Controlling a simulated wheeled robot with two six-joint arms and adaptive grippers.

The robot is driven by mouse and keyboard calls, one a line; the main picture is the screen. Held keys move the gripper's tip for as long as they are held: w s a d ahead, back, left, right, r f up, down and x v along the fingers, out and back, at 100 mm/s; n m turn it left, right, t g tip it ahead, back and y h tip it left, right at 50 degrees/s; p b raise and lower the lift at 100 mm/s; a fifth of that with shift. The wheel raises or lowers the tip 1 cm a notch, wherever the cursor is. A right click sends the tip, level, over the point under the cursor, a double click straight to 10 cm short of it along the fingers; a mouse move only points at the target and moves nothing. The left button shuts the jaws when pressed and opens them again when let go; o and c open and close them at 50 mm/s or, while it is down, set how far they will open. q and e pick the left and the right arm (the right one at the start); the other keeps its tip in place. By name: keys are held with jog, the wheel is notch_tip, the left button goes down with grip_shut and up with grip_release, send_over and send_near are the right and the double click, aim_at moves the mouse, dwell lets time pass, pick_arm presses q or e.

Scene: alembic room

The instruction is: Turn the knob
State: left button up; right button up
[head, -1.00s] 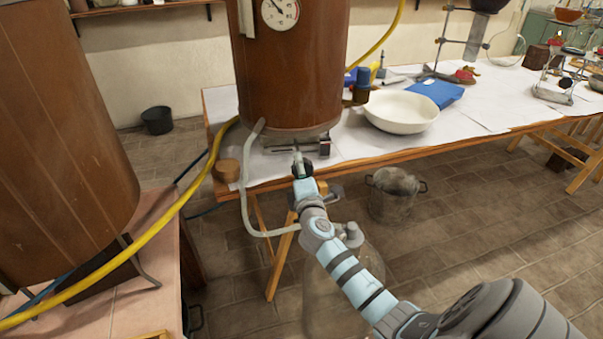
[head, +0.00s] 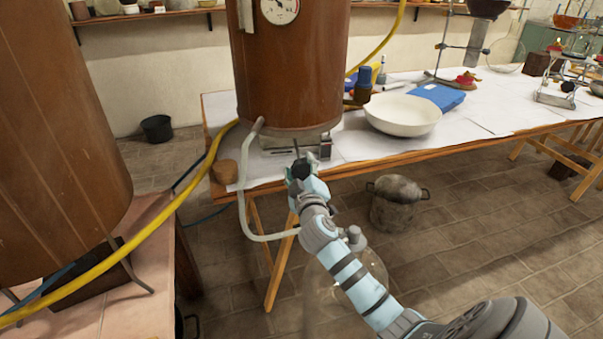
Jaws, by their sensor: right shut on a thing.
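A burner-like base (head: 290,142) stands under the tall copper-brown vessel (head: 290,85) at the front left of the paper-covered table. My right gripper (head: 298,155) is at the front of this base, shut on the knob. The fingers and wrist hide the knob, so its turn angle cannot be seen. My right arm reaches in from the bottom right. My left gripper is not in view.
A grey pipe (head: 245,200) runs down from the vessel beside the table edge, left of my gripper. A white bowl (head: 402,114) and a blue case (head: 440,96) lie to the right. A pot (head: 398,190) and a glass vessel (head: 365,265) are below.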

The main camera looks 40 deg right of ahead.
jog(key=shift+f+m, duration=0.1)
jog(key=shift+m, duration=0.3)
jog(key=shift+m+b, duration=0.4)
jog(key=shift+m, duration=0.5)
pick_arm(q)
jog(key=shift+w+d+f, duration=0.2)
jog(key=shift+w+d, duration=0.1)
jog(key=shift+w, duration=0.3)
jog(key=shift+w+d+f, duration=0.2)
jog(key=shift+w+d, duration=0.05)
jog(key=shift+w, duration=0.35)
pick_arm(e)
jog(key=shift+m, duration=0.4)
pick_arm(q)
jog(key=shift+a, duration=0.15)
pick_arm(e)
jog(key=o, duration=1.2)
jog(key=shift+c, duration=0.2)
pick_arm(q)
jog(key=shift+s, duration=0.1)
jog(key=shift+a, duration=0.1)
pick_arm(e)
jog(key=shift+s, duration=0.1)
jog(key=v, duration=1.2)
